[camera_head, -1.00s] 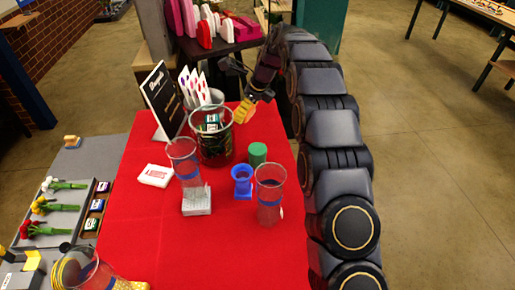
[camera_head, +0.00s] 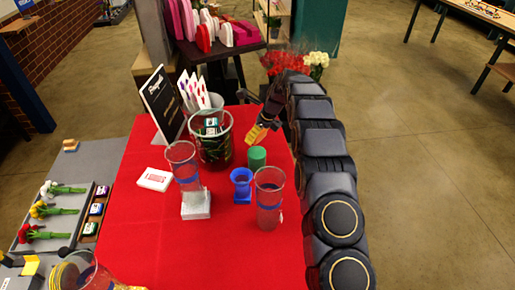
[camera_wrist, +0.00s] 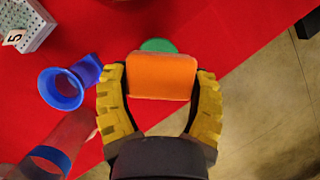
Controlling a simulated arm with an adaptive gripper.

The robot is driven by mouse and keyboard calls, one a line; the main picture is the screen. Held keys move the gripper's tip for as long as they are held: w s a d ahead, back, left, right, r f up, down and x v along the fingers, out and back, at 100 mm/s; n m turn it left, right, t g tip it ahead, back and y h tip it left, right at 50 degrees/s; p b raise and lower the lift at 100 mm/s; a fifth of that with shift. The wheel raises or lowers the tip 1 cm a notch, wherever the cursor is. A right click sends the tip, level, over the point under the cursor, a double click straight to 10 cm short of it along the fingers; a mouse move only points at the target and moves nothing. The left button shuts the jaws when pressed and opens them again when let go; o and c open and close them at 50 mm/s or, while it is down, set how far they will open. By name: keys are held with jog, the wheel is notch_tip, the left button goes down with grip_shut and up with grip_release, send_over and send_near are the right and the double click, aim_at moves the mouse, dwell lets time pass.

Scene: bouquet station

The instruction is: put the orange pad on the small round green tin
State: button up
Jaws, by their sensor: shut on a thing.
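My gripper (camera_wrist: 160,105) is shut on the orange pad (camera_wrist: 162,76), which sits between the yellow fingers in the wrist view. In the head view my gripper (camera_head: 257,133) is above the table, just behind the green tin (camera_head: 257,158). The small round green tin stands on the red cloth. In the wrist view the green tin (camera_wrist: 158,46) shows only as a strip past the pad's far edge; the pad hides the rest of it. The pad is held above the cloth, apart from the tin as far as I can see.
A blue cup (camera_head: 241,185) and a clear glass with a blue band (camera_head: 268,199) stand in front of the tin. A large glass jar (camera_head: 214,142) stands to its left. The red table (camera_head: 150,235) has clear room at the front.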

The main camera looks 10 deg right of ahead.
aim_at(256, 151)
jog(key=shift+f, duration=2.9)
jog(key=shift+f, duration=0.1)
jog(key=o, duration=1.1)
jog(key=shift+o, duration=0.2)
jog(key=v, duration=1.1)
jog(key=s+a+r+n+g, duration=0.1)
jog(key=s+a+r+n, duration=0.2)
jog(key=s+r+n, duration=0.55)
jog(key=s+r+n+g+h, duration=0.1)
jog(key=s+n, duration=0.8)
jog(key=s, duration=1)
jog(key=s+d+r+n+g+h, duration=0.1)
jog(key=s+n, duration=0.8)
jog(key=s, duration=1)
notch_tip(256, 151, up, 3)
jog(key=shift+f+g+h, duration=0.2)
jog(key=shift+g+h, duration=0.5)
jog(key=shift+g, duration=0.2)
